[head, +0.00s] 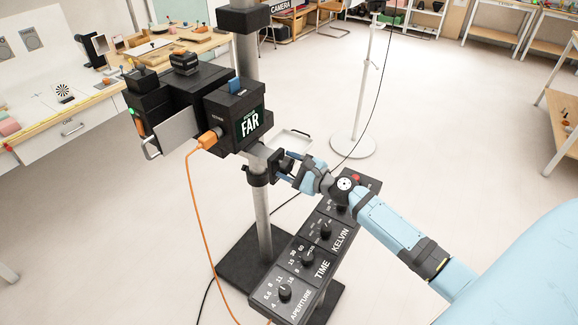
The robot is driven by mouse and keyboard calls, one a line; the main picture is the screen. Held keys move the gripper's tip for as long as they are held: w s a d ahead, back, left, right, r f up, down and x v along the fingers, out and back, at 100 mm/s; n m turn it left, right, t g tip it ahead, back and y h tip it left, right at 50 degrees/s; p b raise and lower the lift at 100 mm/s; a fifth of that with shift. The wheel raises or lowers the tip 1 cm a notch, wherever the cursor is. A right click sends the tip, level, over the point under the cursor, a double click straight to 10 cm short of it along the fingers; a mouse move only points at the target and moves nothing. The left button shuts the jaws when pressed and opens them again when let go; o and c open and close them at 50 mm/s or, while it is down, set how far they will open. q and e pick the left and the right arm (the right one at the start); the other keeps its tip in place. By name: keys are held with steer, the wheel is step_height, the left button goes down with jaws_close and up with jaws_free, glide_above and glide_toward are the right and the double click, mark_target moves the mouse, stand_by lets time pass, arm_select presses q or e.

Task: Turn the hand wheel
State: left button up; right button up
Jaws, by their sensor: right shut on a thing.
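The hand wheel (275,162) is a dark part on the right side of the pole clamp, below the black box with the screen reading "FAR" (249,122). It is small here and largely covered by my right gripper (286,168). That gripper reaches in from the right and is shut on the wheel. How far the wheel is turned cannot be told. My left gripper is not in view.
A grey pole (262,210) carries the black camera unit (178,100). An orange cable (191,190) hangs from the unit. A slanted panel of knobs (306,258) lies below my right arm. A white stand (353,139) is behind. Open floor lies to the right.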

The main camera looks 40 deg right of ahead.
steer(key=shift+f+n+b, duration=0.15)
steer(key=shift+n+b, duration=0.8)
steer(key=shift+n, duration=0.15)
steer(key=n+b, duration=0.3)
steer(key=n, duration=0.1)
steer(key=shift+n, duration=0.3)
steer(key=n+b, duration=0.1)
steer(key=n, duration=0.2)
steer(key=shift+b, duration=0.35)
steer(key=shift+r+n+b, duration=0.2)
steer(key=shift+n+b, duration=0.15)
steer(key=shift+n, duration=0.55)
steer(key=o, duration=0.9)
